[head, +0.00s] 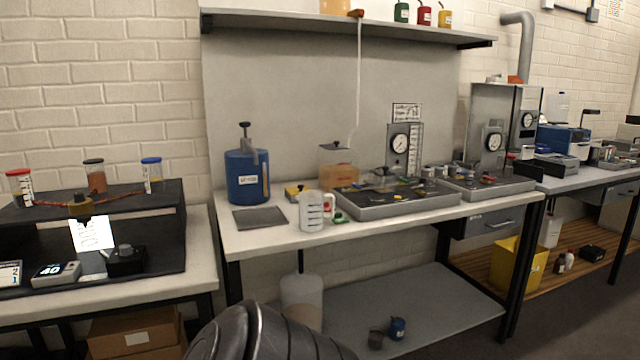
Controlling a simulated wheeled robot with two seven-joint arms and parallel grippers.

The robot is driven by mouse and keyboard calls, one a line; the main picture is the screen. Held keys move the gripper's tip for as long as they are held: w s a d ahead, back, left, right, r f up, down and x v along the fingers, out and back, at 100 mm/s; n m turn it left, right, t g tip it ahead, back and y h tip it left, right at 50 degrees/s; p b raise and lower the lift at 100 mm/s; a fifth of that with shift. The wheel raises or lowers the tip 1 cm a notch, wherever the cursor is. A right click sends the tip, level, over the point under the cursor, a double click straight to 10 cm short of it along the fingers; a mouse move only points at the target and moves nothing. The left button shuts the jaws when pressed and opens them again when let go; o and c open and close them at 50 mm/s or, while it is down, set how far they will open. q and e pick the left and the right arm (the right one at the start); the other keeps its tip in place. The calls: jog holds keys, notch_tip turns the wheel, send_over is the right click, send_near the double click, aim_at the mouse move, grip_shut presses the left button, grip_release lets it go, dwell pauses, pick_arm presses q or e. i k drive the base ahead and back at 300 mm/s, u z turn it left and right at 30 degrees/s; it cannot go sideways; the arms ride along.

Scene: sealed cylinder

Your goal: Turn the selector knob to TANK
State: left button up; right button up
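I cannot make out a selector knob or a TANK label for certain; the labels are too small to read. A grey tray (403,205) on the middle bench carries small coloured fittings and valves. An upright panel with a round gauge (399,142) stands at its back. A second tray (500,187) with a gauge panel (493,141) sits to its right. A small black box with a knob-like top (125,260) is on the left bench. Neither gripper is in view; a dark rounded part, probably my own arm, shows at the bottom.
The middle bench (290,262) also holds a blue cylinder (247,177), a grey mat (259,218), a measuring jug (311,212) and a clear box with orange liquid (338,174). A shelf (335,24) hangs above. A yellow bin (518,264) stands below, right.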

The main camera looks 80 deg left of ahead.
aim_at(79, 197)
jog(key=u, duration=3.85)
